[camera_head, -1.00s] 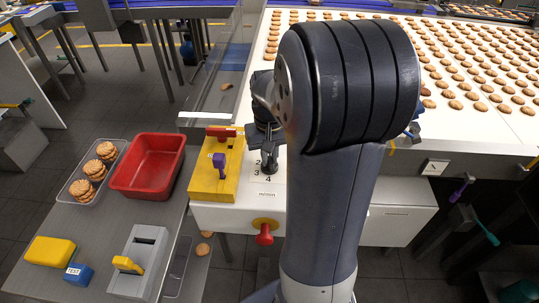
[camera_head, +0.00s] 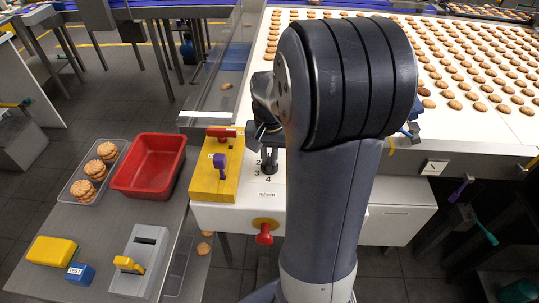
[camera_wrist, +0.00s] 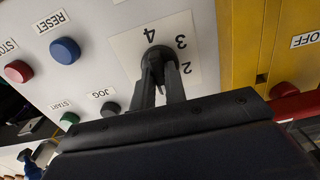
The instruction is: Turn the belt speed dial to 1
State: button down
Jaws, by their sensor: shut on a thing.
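The black belt speed dial (camera_wrist: 153,58) sits on a white number plate (camera_wrist: 128,44) with 4, 3 and 2 visible in the wrist view. The 1 is hidden behind my gripper. My gripper (camera_wrist: 160,75) is shut on the dial, with a dark finger on either side of it. In the head view the dial (camera_head: 269,167) shows at the lower end of my gripper (camera_head: 268,153), above the printed 4. I cannot tell which number the dial points to.
Red (camera_wrist: 18,71), blue RESET (camera_wrist: 65,50) and green (camera_wrist: 69,119) buttons and a JOG button (camera_wrist: 110,109) lie beside the dial. A red knob (camera_head: 264,234) is below.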

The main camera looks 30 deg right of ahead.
aim_at(270, 159)
jog(key=c, duration=1.4)
grip_release()
jog(key=shift+c, duration=0.2)
notch_tip(270, 159, up, 11)
jog(key=shift+f, duration=0.2)
notch_tip(270, 159, down, 11)
jog(key=shift+r, duration=0.1)
jog(key=shift+r+n, duration=0.1)
jog(key=shift+n, duration=0.8)
